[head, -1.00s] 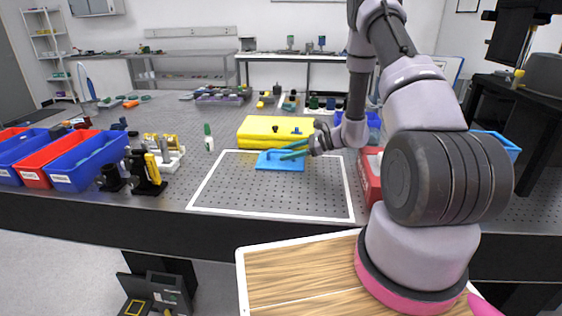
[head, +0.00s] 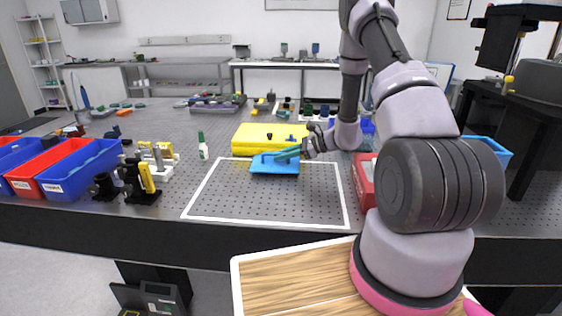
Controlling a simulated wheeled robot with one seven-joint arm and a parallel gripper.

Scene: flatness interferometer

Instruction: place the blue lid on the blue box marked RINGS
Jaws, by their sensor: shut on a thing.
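The flat blue lid (head: 275,166) is over the back part of the white-framed perforated area, in front of the yellow case. It looks slightly tilted. My gripper (head: 288,153) reaches in from the right, its teal fingers shut on the lid's upper side. Whether a small gap lies under the lid is hard to tell. A blue bin (head: 84,168) with a white label stands at the left; its label is too small to read surely. Another blue container (head: 367,127) is partly hidden behind my arm. I cannot make out which one is marked RINGS.
The yellow case (head: 262,137) stands just behind the lid. A red bin (head: 47,172) is beside the blue bin. Black-and-yellow fixtures (head: 140,182) and a white bottle (head: 203,150) stand left of the frame. A red box (head: 363,180) borders it at right. The framed area's front (head: 265,200) is clear.

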